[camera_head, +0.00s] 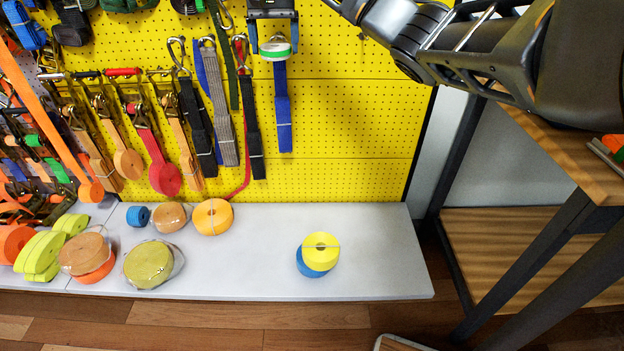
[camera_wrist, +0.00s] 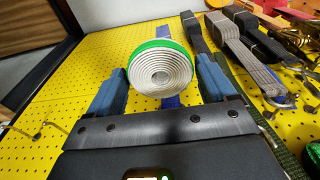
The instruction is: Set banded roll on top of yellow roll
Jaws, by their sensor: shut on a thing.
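The banded roll (camera_wrist: 160,68), white coiled strap with a green outer edge, sits between the blue fingers of my gripper (camera_wrist: 160,78) in the wrist view. My gripper is shut on it. In the head view the banded roll (camera_head: 275,49) hangs under my gripper (camera_head: 274,46) at the top, in front of the pegboard. The yellow roll (camera_head: 321,246) lies on a blue roll (camera_head: 312,268) on the white shelf, well below and a little right of my gripper. The top of the yellow roll is bare.
The white shelf (camera_head: 375,225) is clear around the stack. Several other rolls, including an orange-yellow roll (camera_head: 212,217) and an olive roll (camera_head: 150,263), lie to the left. Straps hang from the yellow pegboard (camera_head: 345,120); a blue strap (camera_head: 283,110) hangs behind my gripper. A wooden table (camera_head: 560,150) stands right.

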